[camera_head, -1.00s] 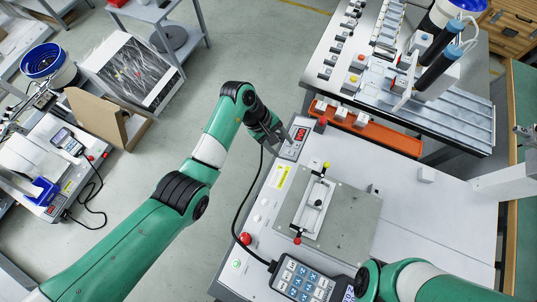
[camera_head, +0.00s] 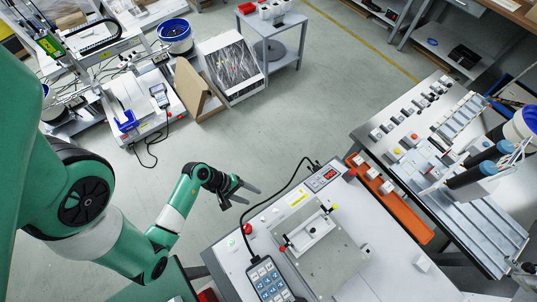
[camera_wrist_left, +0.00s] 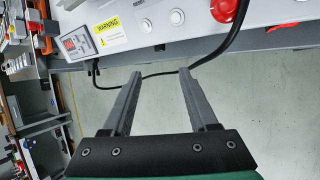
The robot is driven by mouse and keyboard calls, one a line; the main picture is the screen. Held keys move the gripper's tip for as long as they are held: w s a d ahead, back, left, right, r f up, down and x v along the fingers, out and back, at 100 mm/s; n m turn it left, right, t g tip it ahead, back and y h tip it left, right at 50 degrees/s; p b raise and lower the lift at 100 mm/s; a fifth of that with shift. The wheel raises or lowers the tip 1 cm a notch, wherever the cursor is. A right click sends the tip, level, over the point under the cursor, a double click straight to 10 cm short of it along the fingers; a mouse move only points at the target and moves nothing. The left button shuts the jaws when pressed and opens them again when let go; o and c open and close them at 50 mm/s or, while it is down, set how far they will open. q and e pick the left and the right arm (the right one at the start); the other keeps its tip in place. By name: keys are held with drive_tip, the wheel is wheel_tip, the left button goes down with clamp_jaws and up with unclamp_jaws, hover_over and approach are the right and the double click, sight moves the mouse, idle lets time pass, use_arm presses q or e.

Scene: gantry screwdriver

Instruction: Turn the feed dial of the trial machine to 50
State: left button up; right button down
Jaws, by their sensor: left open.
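The trial machine (camera_head: 235,262) is a white-topped bench. A small grey panel (camera_head: 322,177) with a red display sits at its far corner; the panel also shows at upper left in the left wrist view (camera_wrist_left: 77,43). The feed dial cannot be made out, and the display's digits are too small to read. My left gripper (camera_head: 252,196) is open and empty, off the machine's left edge and apart from the panel. My right gripper is not in view.
An orange tray (camera_head: 400,210) stands beyond.

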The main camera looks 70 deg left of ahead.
sight(271, 205)
use_arm(q)
drive_tip(key=b+x, duration=0.4)
drive_tip(key=x, duration=0.6)
drive_tip(key=shift+d+f, duration=0.1)
drive_tip(key=shift+f, duration=0.1)
drive_tip(key=shift+w+d+f+b, duration=0.1)
drive_tip(key=shift+w+f+b, duration=0.15)
drive_tip(key=shift+b, duration=0.1)
drive_tip(key=shift+r, duration=0.1)
clamp_jaws()
